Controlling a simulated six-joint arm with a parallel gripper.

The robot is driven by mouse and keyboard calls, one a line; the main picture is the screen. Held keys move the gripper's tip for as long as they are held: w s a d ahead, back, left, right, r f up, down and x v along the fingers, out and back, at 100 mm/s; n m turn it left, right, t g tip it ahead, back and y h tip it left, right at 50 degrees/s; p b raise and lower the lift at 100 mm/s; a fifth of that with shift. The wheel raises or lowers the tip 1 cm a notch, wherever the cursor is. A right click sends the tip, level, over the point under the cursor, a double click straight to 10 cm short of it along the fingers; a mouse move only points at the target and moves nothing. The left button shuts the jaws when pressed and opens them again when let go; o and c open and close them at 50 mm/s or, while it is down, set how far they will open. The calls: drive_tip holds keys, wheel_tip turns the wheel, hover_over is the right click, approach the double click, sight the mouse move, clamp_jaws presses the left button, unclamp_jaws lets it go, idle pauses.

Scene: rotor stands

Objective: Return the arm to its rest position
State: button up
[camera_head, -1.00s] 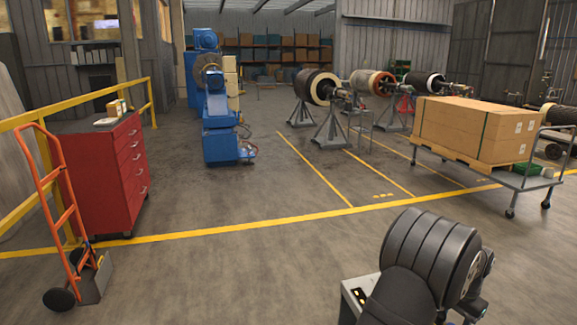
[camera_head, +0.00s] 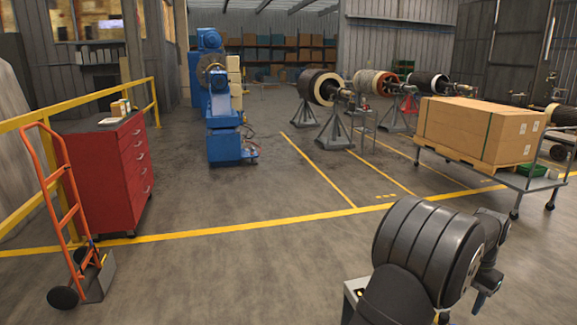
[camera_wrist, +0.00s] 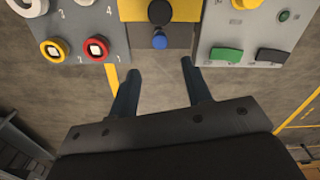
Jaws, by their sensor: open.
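My gripper (camera_wrist: 160,70) shows in the wrist view with its two dark fingers spread apart and nothing between them. The fingertips point toward control panels at the top of that view and appear apart from them. In the head view my dark, rounded arm is at the bottom right, folded, with its wrist part to the right.
In the wrist view, a left panel (camera_wrist: 88,22) has yellow and red buttons, a yellow unit (camera_wrist: 132,10) has a blue button, and a right panel (camera_wrist: 240,30) has switches.

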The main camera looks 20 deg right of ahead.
wheel_tip(320, 180, up, 7)
wheel_tip(320, 180, down, 17)
wheel_tip(320, 180, up, 21)
drive_tip(key=w+a+f+n+t+h, duration=0.1)
drive_tip(key=w+f+n+h, duration=0.1)
drive_tip(key=w+n, duration=0.6)
drive_tip(key=shift+w+a+f+n+h, duration=0.2)
drive_tip(key=shift+w+a+n+h, duration=0.1)
drive_tip(key=shift+w, duration=0.65)
idle(3.0)
